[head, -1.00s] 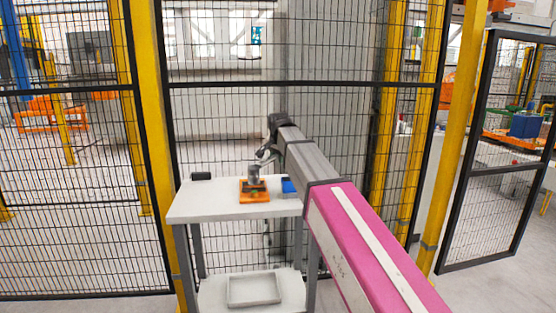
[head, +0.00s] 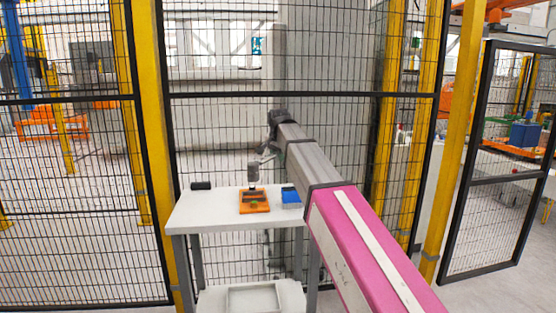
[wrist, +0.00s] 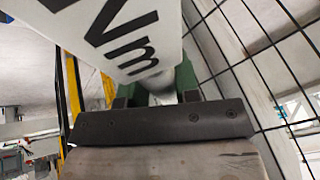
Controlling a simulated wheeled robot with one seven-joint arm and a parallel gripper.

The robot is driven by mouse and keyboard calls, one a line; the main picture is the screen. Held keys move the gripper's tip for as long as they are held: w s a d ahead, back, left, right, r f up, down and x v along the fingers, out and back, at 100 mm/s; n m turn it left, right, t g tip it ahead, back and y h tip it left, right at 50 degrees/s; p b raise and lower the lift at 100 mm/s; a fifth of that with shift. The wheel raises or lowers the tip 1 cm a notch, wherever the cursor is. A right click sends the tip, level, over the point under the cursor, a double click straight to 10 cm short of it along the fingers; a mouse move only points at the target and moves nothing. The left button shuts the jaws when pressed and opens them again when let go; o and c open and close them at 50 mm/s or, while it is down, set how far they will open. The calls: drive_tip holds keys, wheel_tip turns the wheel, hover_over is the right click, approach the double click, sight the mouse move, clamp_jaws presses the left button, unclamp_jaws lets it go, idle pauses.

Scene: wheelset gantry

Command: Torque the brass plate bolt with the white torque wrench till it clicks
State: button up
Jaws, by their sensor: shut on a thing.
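The white torque wrench (wrist: 130,25) fills the top of the wrist view, with large black "Nm" lettering on it. My gripper (wrist: 158,97) is shut on it; the fingers are mostly hidden behind the dark gripper body. I cannot make out the wrench in the head view. Small dark and greenish details show on top of the orange block. The brass plate and its bolt are too small to tell there, and I cannot see whether anything touches them.
On the white table (head: 215,215) a black cylinder (head: 201,186) lies at the back left and a blue box (head: 291,197) stands right of the orange block. A mesh fence (head: 225,130) stands close behind. The table's front left is clear.

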drive_tip(key=s+d, duration=0.3)
drive_tip(key=s, duration=0.6)
drive_tip(key=shift+s+d, duration=0.2)
drive_tip(key=shift+d, duration=0.1)
idle(0.5)
